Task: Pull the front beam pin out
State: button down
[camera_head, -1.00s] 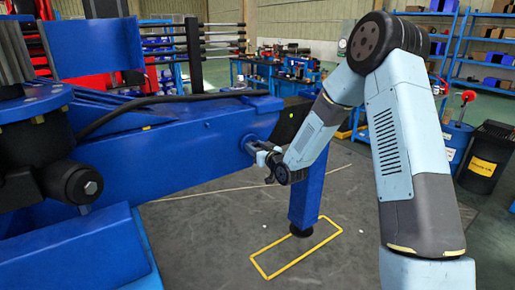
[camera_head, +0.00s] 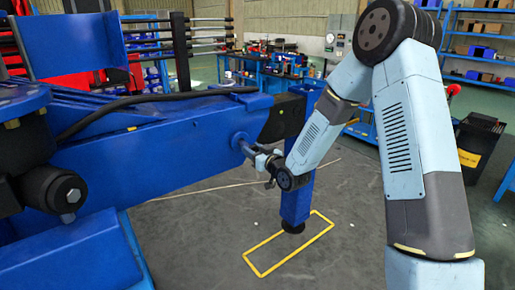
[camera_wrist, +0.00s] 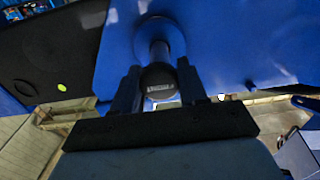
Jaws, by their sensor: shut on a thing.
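The front beam pin (camera_wrist: 160,86) has a dark round head with a label and a grey shaft. The shaft runs into a round blue collar (camera_wrist: 162,36) on the blue beam (camera_head: 140,150). My gripper (camera_wrist: 160,88) is shut on the pin's head, with one dark finger on each side. In the head view, my gripper (camera_head: 262,158) is at the beam's right end, a short way out from the collar (camera_head: 239,141). A stretch of shaft shows between collar and gripper. How much of the pin is still inside the beam is hidden.
A blue leg (camera_head: 297,195) stands on the floor inside a yellow outline (camera_head: 268,268), just behind my wrist. A black hose (camera_head: 150,99) runs along the beam's top. The floor in front of the collar is clear. Shelves and benches are farther back.

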jog(key=shift+d, duration=0.3)
jog(key=c, duration=1)
grip_release()
jog(key=o, duration=0.3)
jog(key=shift+s+a, duration=0.1)
jog(key=shift+s, duration=0.05)
jog(key=v, duration=1.4)
